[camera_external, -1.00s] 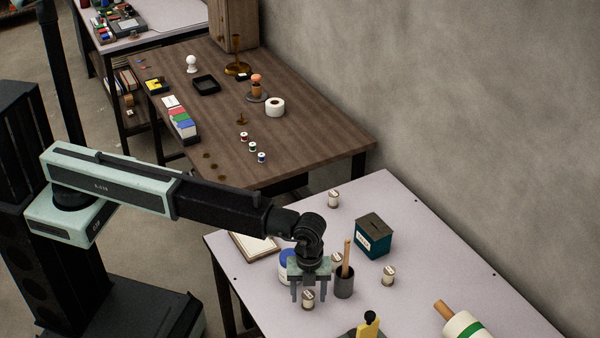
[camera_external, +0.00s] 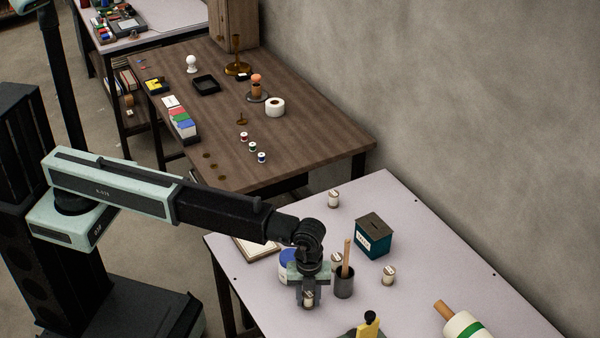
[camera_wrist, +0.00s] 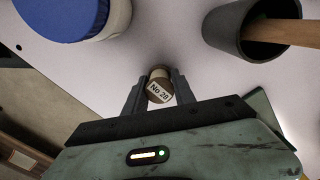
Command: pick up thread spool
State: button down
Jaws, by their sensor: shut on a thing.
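A small thread spool (camera_external: 308,299) with a pale side and a brown top stands on the light table. In the wrist view its label on the spool (camera_wrist: 159,90) reads "No 28". My gripper (camera_external: 308,301) points down over it, with one finger on each side. In the wrist view my gripper (camera_wrist: 158,93) is shut on the spool. Similar spools stand on the same table: one at the back (camera_external: 333,198), one to the right (camera_external: 389,275), and one partly hidden behind the cup (camera_external: 337,259).
A dark cup (camera_external: 344,287) with a wooden stick stands just right of my gripper. A blue-lidded jar (camera_external: 287,258) is close behind it. A teal box (camera_external: 373,237), a yellow-handled tool (camera_external: 369,325) and a green-banded roll (camera_external: 467,325) are farther right.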

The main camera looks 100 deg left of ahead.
aim_at(308, 293)
notch_tip(308, 293, up, 4)
jog(key=p, duration=0.3)
jog(key=s, duration=1)
jog(key=s+a, duration=0.1)
jog(key=s, duration=0.5)
jog(key=shift+r+p, duration=0.2)
jog(key=shift+p, duration=0.2)
